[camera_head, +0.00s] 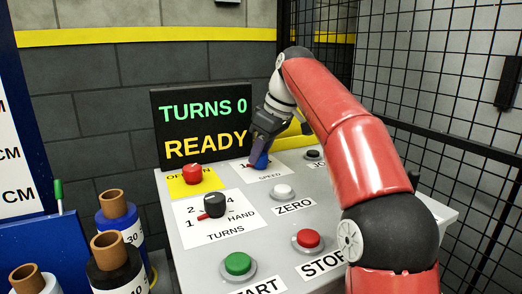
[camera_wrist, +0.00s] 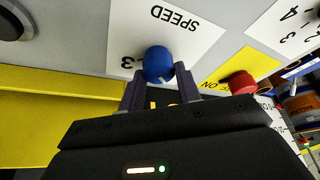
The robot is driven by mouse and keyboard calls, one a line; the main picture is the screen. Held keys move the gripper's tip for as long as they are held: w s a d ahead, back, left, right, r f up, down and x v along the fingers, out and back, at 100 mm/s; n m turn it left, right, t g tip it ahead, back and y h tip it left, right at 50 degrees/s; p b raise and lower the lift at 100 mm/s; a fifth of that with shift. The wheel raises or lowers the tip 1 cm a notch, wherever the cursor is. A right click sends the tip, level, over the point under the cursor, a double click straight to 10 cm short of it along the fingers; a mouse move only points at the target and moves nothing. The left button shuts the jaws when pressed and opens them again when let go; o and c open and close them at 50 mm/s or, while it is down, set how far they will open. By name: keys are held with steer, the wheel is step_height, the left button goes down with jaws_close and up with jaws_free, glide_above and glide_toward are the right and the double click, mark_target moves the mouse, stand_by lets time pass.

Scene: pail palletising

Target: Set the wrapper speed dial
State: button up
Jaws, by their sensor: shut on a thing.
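The wrapper speed dial is a blue knob (camera_wrist: 158,65) on a white plate (camera_wrist: 170,30) marked SPEED, with a 3 showing beside the knob in the wrist view. My gripper (camera_wrist: 160,85) is shut on the blue knob, one dark finger on each side. In the head view my gripper (camera_head: 262,140) reaches down to the knob (camera_head: 260,160) at the back of the panel and partly hides it and its scale. I cannot tell which number the knob points to.
A display (camera_head: 203,128) reads TURNS 0 and READY. The panel (camera_head: 320,200) also carries a red switch (camera_head: 192,174), a black TURNS knob (camera_head: 214,205), a white ZERO button (camera_head: 284,192), a green START button (camera_head: 238,264) and a red STOP button (camera_head: 308,239). Mesh fencing (camera_head: 450,90) stands right.

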mark_target(268, 169)
stand_by(0.4)
steer(key=o, duration=1)
steer(key=shift+c, duration=0.2)
steer(key=shift+v, duration=2.4)
steer(key=s+d+b, duration=0.1)
steer(key=s+d, duration=0.1)
steer(key=d, duration=0.1)
steer(key=s+d, duration=0.2)
steer(key=d, duration=0.1)
steer(key=s+d+b, duration=0.1)
steer(key=s+d, duration=0.1)
steer(key=d, duration=0.2)
steer(key=shift+s+d+r+b, duration=0.1)
steer(key=shift+s+d+b, duration=0.05)
steer(key=shift+b, duration=0.2)
